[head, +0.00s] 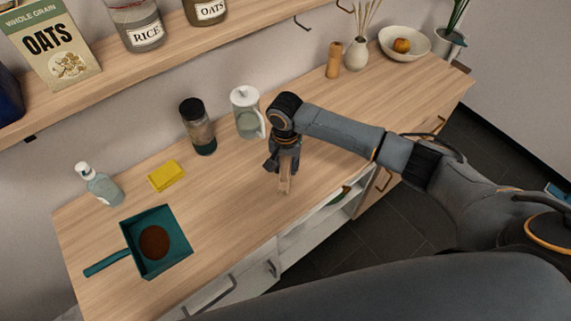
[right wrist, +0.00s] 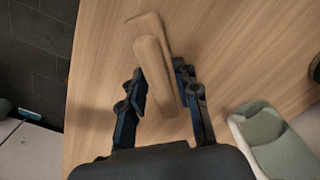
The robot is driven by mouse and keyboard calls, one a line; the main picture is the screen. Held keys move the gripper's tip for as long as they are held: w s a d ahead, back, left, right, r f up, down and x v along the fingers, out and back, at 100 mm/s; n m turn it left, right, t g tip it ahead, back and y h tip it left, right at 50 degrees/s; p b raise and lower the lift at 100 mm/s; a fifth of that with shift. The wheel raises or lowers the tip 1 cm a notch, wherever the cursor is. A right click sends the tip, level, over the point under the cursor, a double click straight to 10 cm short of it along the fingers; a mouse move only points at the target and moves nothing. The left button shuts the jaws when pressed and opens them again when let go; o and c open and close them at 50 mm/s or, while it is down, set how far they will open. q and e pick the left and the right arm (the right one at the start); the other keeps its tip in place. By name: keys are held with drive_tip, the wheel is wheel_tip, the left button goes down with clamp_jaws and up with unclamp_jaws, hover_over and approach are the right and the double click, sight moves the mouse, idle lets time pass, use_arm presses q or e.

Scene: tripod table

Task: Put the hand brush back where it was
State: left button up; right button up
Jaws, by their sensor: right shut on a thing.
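The hand brush (head: 285,183) is a light wooden piece that hangs below my right gripper (head: 283,166), over the middle of the wooden counter (head: 235,205). In the right wrist view, the brush (right wrist: 152,62) lies between the two dark fingers of the right gripper (right wrist: 162,84), which are shut on it. Its wooden body reaches out beyond the fingertips. I see no bristles. I cannot tell whether the brush touches the counter. My left gripper is not in view.
A teal dustpan (head: 182,253) with a brown heap (head: 154,242) lies at left. Behind stand a yellow sponge (head: 166,176), spray bottle (head: 98,185), dark-lidded jar (head: 198,128) and white-lidded pitcher (head: 246,113). A shelf (head: 150,70) runs above.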

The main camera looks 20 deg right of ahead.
sight(285, 165)
drive_tip(key=shift+f, duration=0.1)
drive_tip(key=o, duration=1)
wheel_tip(285, 165, up, 12)
drive_tip(key=shift+r+b, duration=0.15)
drive_tip(key=shift+b, duration=0.65)
drive_tip(key=shift+a, duration=0.1)
